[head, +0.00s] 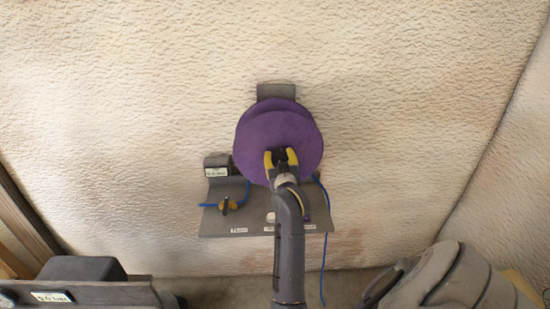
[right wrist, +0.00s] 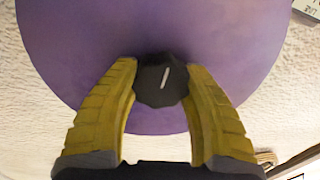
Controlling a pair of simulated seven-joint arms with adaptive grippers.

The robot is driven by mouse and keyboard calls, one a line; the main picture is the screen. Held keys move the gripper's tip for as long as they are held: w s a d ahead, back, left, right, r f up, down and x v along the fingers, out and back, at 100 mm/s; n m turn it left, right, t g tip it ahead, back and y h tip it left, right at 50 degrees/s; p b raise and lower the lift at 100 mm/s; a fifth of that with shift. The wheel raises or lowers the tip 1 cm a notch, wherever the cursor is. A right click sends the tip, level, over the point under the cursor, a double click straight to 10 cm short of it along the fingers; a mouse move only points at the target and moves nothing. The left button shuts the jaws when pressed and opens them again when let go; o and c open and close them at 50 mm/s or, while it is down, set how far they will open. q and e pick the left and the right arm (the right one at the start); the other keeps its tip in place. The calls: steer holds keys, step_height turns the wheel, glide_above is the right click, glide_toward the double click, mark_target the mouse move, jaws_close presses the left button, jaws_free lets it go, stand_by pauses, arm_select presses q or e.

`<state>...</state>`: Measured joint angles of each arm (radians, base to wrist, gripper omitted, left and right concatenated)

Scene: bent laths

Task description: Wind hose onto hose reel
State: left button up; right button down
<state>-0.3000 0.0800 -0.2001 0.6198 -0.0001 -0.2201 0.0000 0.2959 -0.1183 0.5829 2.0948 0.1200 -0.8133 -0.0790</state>
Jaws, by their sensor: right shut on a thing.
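The hose reel (head: 301,126) is a purple disc pair mounted on the wall. My right gripper (head: 281,158) is in front of its lower middle, with yellow fingers. The blue hose (head: 325,250) hangs from the right side of the grey panel. A short blue piece (head: 246,190) shows at the panel's left. How the hose meets the reel is hidden behind the disc and my arm. My left gripper is out of view.
A dark box (head: 80,270) stands lower left and a grey padded bag-like thing (head: 440,280) lower right.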

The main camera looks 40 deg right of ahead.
mark_target(278, 126)
steer(key=shift+r, duration=0.4)
steer(key=c, duration=1.1)
jaws_free()
steer(key=o, duration=0.5)
steer(key=shift+f, duration=0.25)
steer(key=shift+o, duration=0.2)
step_height(278, 126, up, 10)
steer(key=shift+r, duration=0.1)
